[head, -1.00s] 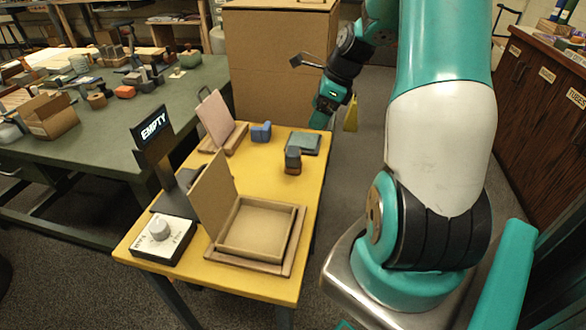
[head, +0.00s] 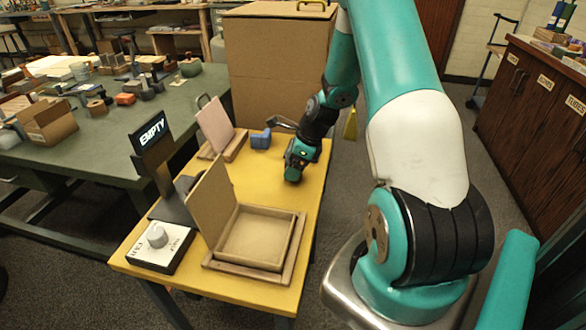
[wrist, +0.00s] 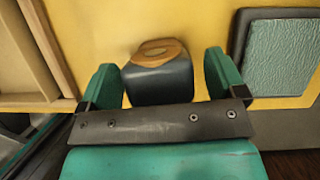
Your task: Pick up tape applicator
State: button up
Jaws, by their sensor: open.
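A dark blue-grey block with a tan, ring-marked top, which I take to be the tape applicator (wrist: 158,80), stands on the yellow table (wrist: 150,20). In the wrist view it lies between the two teal fingers of my gripper (wrist: 162,68). The fingers are open, with a visible gap on each side of it. In the head view my gripper (head: 292,174) points down at the table's right side and hides the block.
A framed textured pad (wrist: 283,55) lies close to the right finger. A wooden tray (head: 254,238) with a raised lid is nearer. A blue object (head: 260,139) and a pink panel (head: 215,124) stand farther back. An "EMPTY" sign (head: 152,133) and dial box (head: 160,246) are at the left.

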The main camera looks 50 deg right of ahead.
jog(key=shift+w+a+f, duration=0.1)
jog(key=shift+f, duration=0.3)
jog(key=shift+c, duration=0.4)
jog(key=c, duration=1)
jog(key=shift+r, duration=0.1)
notch_tip(320, 180, up, 20)
jog(key=p, duration=0.2)
